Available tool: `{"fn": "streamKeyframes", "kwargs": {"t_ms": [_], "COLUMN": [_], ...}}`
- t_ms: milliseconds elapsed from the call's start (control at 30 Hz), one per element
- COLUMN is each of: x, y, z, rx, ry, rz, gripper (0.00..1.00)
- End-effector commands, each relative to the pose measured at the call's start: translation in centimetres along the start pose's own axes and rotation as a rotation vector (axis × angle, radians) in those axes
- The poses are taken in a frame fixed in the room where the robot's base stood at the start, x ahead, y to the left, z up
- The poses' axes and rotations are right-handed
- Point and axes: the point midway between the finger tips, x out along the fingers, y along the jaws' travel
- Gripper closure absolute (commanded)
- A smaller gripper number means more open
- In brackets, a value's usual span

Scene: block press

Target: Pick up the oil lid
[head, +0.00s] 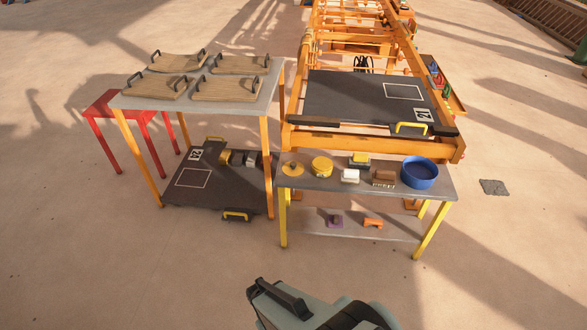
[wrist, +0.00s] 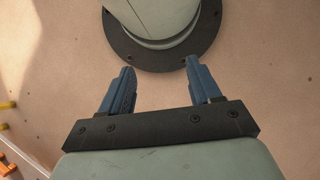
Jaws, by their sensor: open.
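A round, flat yellow-orange disc with a small knob (head: 292,169), which looks like the oil lid, lies at the left end of the grey table (head: 330,184) in the head view. A yellow round container (head: 322,167) stands just right of it. My gripper (wrist: 160,68) shows in the wrist view with its two blue fingers spread and nothing between them. It points down toward the floor and my own base, well away from the table. The lid cannot be made out in the wrist view. My fingers are not visible in the head view.
A blue bowl (head: 420,173), a white block (head: 350,176) and a brown block (head: 384,176) share the tabletop. An orange press frame (head: 292,140) stands behind. A taller table with wooden boards (head: 227,88) is at left. The floor in front is clear.

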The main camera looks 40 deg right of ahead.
Motion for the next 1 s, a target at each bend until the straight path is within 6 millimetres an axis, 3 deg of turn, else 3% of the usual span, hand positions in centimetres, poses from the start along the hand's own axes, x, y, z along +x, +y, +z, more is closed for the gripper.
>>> {"fn": "streamKeyframes", "kwargs": {"t_ms": [467, 767, 1000], "x": [-10.9, -19.2, -26.8], "y": [7.8, 15.4, 22.8], "z": [-9.5, -16.1, -20.2], "rx": [0.199, 0.312, 0.398], "ry": [0.225, 0.373, 0.481], "rz": [-0.1, -0.134, -0.154], "gripper": [0.37, 0.37, 0.37]}}
